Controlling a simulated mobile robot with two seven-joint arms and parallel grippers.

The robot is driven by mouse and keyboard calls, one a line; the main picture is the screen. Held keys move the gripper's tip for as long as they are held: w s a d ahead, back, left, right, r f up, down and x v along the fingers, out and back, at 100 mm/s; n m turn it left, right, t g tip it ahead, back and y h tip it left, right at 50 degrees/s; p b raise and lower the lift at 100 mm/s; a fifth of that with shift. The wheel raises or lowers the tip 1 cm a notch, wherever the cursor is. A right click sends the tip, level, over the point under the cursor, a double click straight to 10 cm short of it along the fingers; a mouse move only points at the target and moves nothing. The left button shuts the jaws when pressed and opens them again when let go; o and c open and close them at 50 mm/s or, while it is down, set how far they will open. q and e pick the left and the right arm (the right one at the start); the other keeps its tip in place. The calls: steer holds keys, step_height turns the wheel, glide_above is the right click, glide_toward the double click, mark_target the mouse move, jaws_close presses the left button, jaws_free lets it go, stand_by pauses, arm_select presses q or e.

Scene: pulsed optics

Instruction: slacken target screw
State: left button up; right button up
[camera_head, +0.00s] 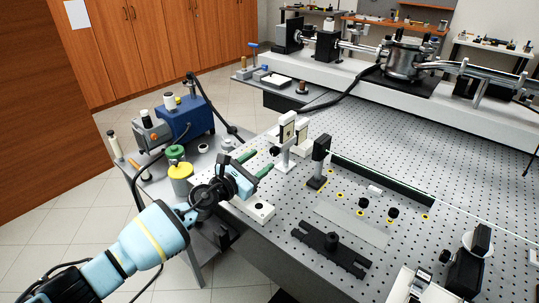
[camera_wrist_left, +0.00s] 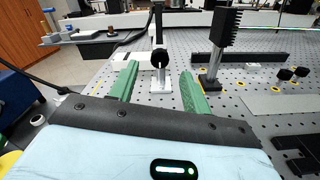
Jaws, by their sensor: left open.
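My left gripper (camera_head: 261,162) reaches in over the near left corner of the optical table, its two green fingers open and apart. Ahead of the fingers stands a post mount (camera_head: 284,160) with an upright, pale-faced holder (camera_head: 288,130) on top. A round black knob (camera_head: 275,151) sticks out from its side; it looks like the target screw. In the left wrist view this knob (camera_wrist_left: 159,62) lies between the two green fingers (camera_wrist_left: 160,78), beyond their tips, and nothing is clamped. My right gripper is not in view.
A black finned block on a post (camera_head: 320,150) stands just right of the mount. A long black bar (camera_head: 382,178) and small black knobs (camera_head: 392,212) lie farther right. A cart with a blue pump (camera_head: 188,118) stands left of the table.

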mark_target(273, 152)
arm_select(q)
steer(key=x, duration=0.2)
steer(key=b+x, duration=0.1)
steer(key=shift+w+d+f, duration=0.2)
steer(key=shift+w+f, duration=0.1)
steer(key=shift+w, duration=0.05)
steer(key=shift+w+d+r, duration=0.2)
steer(key=shift+w+d, duration=0.15)
steer(key=shift+w, duration=0.1)
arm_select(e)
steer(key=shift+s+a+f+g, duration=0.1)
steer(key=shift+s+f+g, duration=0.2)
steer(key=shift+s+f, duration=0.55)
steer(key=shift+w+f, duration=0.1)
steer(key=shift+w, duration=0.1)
arm_select(q)
steer(key=c, duration=1)
